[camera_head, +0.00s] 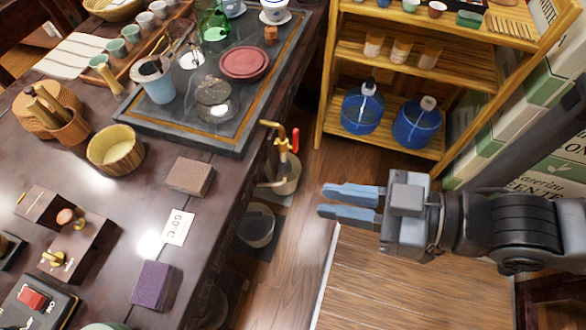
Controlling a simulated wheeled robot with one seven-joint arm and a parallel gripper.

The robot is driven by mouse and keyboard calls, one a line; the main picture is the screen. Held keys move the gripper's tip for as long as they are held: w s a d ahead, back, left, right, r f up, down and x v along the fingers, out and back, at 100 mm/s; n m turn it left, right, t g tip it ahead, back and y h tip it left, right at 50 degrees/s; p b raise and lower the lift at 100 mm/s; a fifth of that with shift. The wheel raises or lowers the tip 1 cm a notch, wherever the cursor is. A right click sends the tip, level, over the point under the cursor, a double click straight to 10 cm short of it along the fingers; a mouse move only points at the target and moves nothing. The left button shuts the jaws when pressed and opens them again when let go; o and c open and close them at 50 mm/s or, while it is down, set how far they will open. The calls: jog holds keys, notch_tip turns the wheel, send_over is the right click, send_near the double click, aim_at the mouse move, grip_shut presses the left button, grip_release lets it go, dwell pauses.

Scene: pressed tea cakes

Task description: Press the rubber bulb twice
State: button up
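I cannot pick out the rubber bulb with certainty. A small round pinkish-brown knob (65,216) stands on a dark wooden box at the left of the table. Part of a green rounded thing (100,326) shows at the bottom edge, mostly cut off. My gripper (321,200) is at the right of the table, over the floor, pointing left. Its two blue-grey fingers are apart with nothing between them. It is far from both the knob and the green thing.
The dark table (130,215) holds a purple block (152,285), a brown block (188,176), a white card (178,228), a red switch (32,299) and a wooden bowl (116,150). A wooden shelf (460,70) stands behind.

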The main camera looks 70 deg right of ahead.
grip_shut()
dwell(0.7)
